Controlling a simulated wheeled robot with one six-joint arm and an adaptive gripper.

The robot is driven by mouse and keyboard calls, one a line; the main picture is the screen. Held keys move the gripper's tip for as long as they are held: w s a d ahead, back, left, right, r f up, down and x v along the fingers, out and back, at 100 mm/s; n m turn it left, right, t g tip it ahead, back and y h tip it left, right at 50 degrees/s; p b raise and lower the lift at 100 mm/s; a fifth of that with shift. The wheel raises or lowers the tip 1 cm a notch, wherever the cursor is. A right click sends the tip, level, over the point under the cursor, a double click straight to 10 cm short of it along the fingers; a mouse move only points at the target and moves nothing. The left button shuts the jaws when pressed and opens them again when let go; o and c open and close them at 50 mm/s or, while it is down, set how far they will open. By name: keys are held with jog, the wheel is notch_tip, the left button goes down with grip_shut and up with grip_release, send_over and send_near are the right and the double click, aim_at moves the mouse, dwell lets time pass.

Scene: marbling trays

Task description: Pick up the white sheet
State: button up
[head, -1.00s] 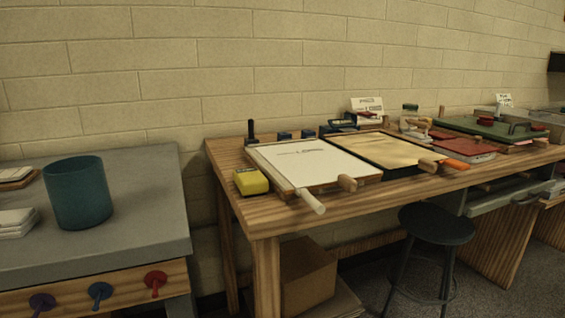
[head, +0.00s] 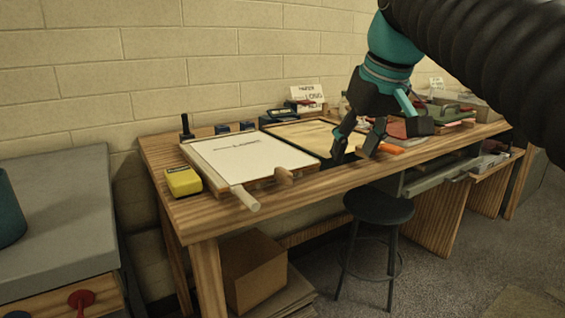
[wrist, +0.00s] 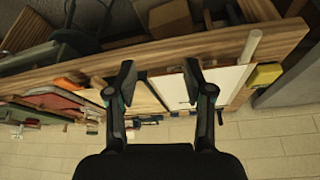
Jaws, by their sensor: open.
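The white sheet (head: 248,156) lies flat in a shallow wooden tray on the wooden bench, with a small dark line of marks on it. In the wrist view the white sheet (wrist: 228,78) shows right of centre, partly hidden by a finger. My gripper (head: 355,148) is open and empty. In the head view it is right of the sheet, in front of the tray with the cream surface. In the wrist view my gripper (wrist: 158,80) has its fingers spread over the trays, apart from the sheet.
A yellow block (head: 184,181) stands left of the sheet's tray. A pale roller handle (head: 245,197) sticks out over the bench's front edge. A cream-surfaced tray (head: 302,136) is to the right. A black stool (head: 379,206) stands in front of the bench.

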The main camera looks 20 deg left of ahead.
jog(key=w+a+r+n, duration=0.1)
jog(key=a+r+n, duration=0.1)
jog(key=a+r, duration=0.35)
jog(key=b, duration=0.2)
send_over(290, 174)
jog(key=s+d, duration=0.1)
jog(key=d, duration=0.1)
jog(key=shift+n+g+y, duration=0.3)
jog(key=shift+g, duration=0.1)
notch_tip(290, 174, down, 9)
jog(key=shift+f, duration=0.15)
jog(key=shift+b+x, duration=0.4)
jog(key=shift+x, duration=2.2)
jog(key=shift+s+a, duration=0.15)
jog(key=shift+a, duration=0.05)
jog(key=c, duration=0.9)
